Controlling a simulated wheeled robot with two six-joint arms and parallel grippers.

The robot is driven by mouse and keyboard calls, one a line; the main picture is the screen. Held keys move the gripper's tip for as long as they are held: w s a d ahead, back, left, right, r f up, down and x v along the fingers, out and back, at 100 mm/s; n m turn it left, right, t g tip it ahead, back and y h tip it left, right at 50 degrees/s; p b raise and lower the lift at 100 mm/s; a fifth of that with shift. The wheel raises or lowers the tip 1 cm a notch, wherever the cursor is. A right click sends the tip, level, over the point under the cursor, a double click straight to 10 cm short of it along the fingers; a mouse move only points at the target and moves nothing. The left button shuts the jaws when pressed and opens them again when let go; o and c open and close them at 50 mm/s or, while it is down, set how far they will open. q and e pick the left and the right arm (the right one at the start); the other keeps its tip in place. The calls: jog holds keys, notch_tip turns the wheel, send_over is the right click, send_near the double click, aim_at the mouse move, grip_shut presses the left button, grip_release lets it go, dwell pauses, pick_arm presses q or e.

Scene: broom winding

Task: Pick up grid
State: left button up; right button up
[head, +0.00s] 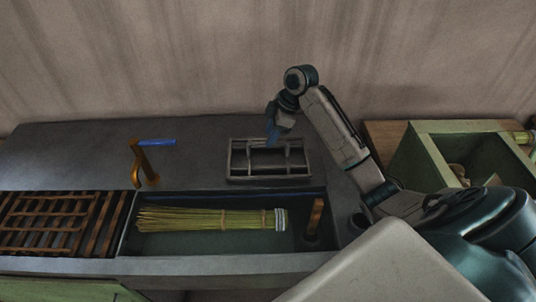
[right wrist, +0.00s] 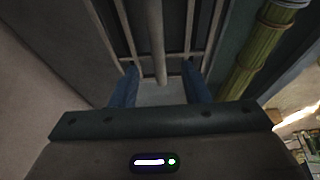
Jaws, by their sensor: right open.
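A grey metal grid (head: 268,178) with a raised frame and crossbars lies on the dark counter behind the sink. My right gripper (head: 273,132) is over the grid's back edge, pointing down, with blue fingers. In the right wrist view the fingers (right wrist: 159,72) are open, and a bar of the grid (right wrist: 156,40) runs between them. I cannot tell whether they touch it. My left gripper is not in view.
A straw broom (head: 210,218) lies in the sink (head: 165,243), with a brown block (head: 316,217) beside it. A brass faucet (head: 146,165) stands behind the sink. Wooden slatted racks (head: 45,222) lie at left. A green crate (head: 465,127) stands at right.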

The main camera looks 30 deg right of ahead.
aim_at(266, 156)
jog(key=shift+w+a+f, duration=0.1)
jog(key=shift+a+f, duration=0.05)
jog(key=shift+f, duration=0.5)
jog(key=p+x, duration=0.1)
jog(key=x, duration=0.2)
jog(key=shift+f+p, duration=0.35)
jog(key=shift+w+f, duration=0.1)
jog(key=shift+f, duration=0.35)
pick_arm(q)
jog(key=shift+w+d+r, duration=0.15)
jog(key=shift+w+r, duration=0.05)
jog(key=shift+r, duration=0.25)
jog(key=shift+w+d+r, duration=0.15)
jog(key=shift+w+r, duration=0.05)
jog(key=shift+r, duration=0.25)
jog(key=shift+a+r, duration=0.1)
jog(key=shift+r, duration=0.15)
pick_arm(e)
jog(key=shift+f, duration=0.25)
pick_arm(q)
jog(key=shift+p, duration=0.3)
pick_arm(e)
jog(key=shift+r, duration=0.1)
grip_shut()
